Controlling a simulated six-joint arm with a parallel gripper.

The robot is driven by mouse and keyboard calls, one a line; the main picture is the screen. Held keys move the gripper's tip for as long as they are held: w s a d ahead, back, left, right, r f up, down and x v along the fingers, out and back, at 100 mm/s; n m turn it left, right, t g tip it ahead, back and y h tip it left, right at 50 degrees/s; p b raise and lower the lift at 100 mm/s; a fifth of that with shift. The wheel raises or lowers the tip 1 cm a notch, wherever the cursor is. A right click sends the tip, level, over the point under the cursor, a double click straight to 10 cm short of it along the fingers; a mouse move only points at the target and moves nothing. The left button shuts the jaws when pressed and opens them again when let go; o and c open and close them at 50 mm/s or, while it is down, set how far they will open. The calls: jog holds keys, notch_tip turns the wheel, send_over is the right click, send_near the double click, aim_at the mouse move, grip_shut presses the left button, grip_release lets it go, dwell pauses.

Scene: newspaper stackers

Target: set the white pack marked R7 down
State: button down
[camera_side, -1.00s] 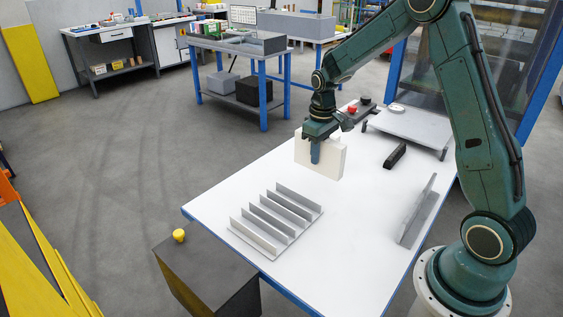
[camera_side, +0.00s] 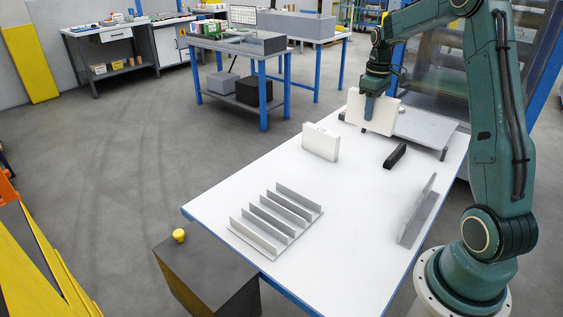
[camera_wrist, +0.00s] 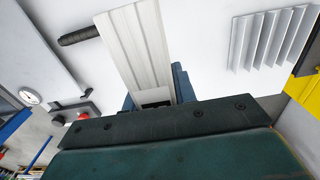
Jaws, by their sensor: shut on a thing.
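My gripper (camera_side: 369,108) is shut on a white pack (camera_side: 384,117) and holds it upright at the far end of the white table. The pack also fills the upper middle of the wrist view (camera_wrist: 128,42), between the fingers (camera_wrist: 155,92). No marking is readable on it, and I cannot tell how high its lower edge is above the table. A second white pack (camera_side: 321,144) stands upright and free on the table to the left, with small dark marks on its top that are too small to read.
A grey slotted rack (camera_side: 277,218) stands at the table's front. A black bar (camera_side: 395,156) and an angled grey plate (camera_side: 417,212) lie to the right. A grey platform (camera_side: 427,130) is beside the held pack. A red button (camera_wrist: 85,115) and dial (camera_wrist: 30,95) are near. Mid-table is clear.

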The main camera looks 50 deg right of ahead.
notch_tip(320, 180, down, 16)
jog(key=shift+r, duration=0.15)
dwell(0.4)
jog(key=shift+f, duration=2.15)
jog(key=shift+f, duration=0.1)
jog(key=c, duration=1.1)
grip_release()
notch_tip(320, 180, up, 12)
jog(key=shift+r, duration=0.1)
